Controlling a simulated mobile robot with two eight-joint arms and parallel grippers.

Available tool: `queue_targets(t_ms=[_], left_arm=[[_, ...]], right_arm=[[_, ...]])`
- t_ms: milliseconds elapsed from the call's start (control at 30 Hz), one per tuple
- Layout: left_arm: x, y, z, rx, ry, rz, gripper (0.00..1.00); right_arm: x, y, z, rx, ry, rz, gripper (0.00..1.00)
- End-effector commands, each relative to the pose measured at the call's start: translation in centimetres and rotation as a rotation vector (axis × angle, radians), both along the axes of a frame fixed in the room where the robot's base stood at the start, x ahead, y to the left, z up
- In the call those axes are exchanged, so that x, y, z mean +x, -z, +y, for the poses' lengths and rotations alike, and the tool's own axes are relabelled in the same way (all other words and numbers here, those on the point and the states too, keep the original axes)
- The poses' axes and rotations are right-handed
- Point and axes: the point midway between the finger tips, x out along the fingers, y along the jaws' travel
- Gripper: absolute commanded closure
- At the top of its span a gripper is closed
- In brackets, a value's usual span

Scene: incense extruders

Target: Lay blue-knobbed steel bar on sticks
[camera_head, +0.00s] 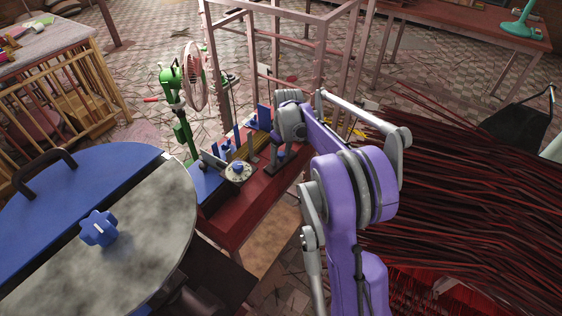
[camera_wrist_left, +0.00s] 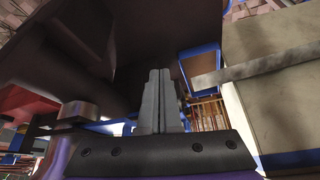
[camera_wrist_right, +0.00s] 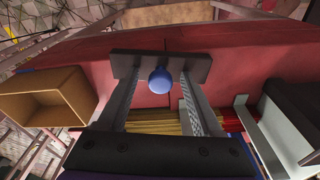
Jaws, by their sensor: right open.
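The steel bar (camera_wrist_right: 138,62) is dark grey with a round blue knob (camera_wrist_right: 159,80), and shows in the right wrist view above the red bench top. My right gripper (camera_wrist_right: 158,85) is open, with its fingers on either side of the knob; I cannot tell whether they touch the bar. The yellow sticks (camera_wrist_right: 160,127) show between the fingers, below the bar in the picture. In the head view the sticks (camera_head: 249,145) lie on the bench, left of my right gripper (camera_head: 277,160); the bar is hard to make out. My left gripper (camera_wrist_left: 159,75) is shut and empty, out of the head view.
The red bench (camera_head: 235,218) carries a blue device with a dial (camera_head: 238,171) and blue-marked uprights. An open tan box (camera_wrist_right: 42,92) is at the left of the right wrist view. A large round blue-and-grey lid (camera_head: 135,235) and dark red stick bundles (camera_head: 460,190) flank the bench.

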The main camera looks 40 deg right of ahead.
Motion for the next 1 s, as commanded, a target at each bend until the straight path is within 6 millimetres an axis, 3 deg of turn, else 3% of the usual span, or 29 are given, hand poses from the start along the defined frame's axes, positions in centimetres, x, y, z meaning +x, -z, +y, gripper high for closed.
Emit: queue_targets(t_ms=[167, 200, 567, 1000], left_arm=[[0.0, 0.0, 0.0, 0.0, 0.0, 0.0, 1.0], [0.0, 0.0, 0.0, 0.0, 0.0, 0.0, 1.0], [0.0, 0.0, 0.0, 0.0, 0.0, 0.0, 1.0], [0.0, 0.0, 0.0, 0.0, 0.0, 0.0, 1.0]], right_arm=[[0.01, 0.05, 0.0, 0.0, 0.0, 0.0, 0.33], [0.01, 0.05, 0.0, 0.0, 0.0, 0.0, 0.37], [-0.01, 0.02, 0.0, 0.0, 0.0, 0.0, 1.0], [0.0, 0.0, -0.01, 0.0, 0.0, 0.0, 1.0]])
